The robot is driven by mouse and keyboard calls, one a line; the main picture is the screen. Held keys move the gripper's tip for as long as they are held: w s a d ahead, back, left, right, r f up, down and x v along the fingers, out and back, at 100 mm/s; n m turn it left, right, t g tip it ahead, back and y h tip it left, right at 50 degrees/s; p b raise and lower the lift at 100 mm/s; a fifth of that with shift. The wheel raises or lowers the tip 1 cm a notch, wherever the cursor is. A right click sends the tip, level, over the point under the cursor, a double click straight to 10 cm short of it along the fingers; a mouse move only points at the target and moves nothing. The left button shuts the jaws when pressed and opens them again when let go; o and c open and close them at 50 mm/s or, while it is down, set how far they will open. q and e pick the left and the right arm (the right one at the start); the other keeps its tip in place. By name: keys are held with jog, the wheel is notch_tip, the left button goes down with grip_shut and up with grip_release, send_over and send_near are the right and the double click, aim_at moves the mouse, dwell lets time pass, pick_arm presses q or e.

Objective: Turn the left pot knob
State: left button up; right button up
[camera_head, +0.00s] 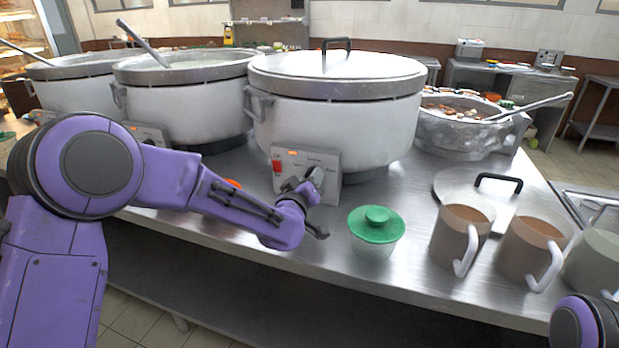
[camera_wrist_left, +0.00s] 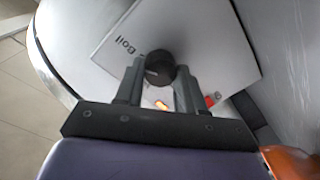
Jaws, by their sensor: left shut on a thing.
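The white stockpot (camera_head: 335,115) with a closed metal lid stands in the middle of the head view. Its grey control box (camera_head: 291,160) carries an orange light and a red switch. My left gripper (camera_head: 313,181) is at the right side of this box. In the left wrist view its two fingers (camera_wrist_left: 160,85) are shut on the round black knob (camera_wrist_left: 159,62), one on each side. The panel (camera_wrist_left: 200,30) behind the knob shows the word "Boil". In the head view the gripper mostly hides the knob. My right gripper is out of view.
A clear tub with a green lid (camera_head: 376,225) stands on the steel counter (camera_head: 330,235), right of my left gripper. Brown-filled mugs (camera_head: 462,235) and a loose lid (camera_head: 478,187) are further right. Open pots (camera_head: 185,100) stand left; a grey pot (camera_head: 460,128) stands right.

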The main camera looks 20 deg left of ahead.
pick_arm(q)
jog(key=shift+m, duration=0.5)
jog(key=shift+f, duration=0.1)
jog(key=o, duration=1)
jog(key=shift+o, duration=0.2)
jog(key=s, duration=1)
jog(key=shift+s+r, duration=0.2)
jog(key=shift+s, duration=0.1)
jog(key=shift+f, duration=0.1)
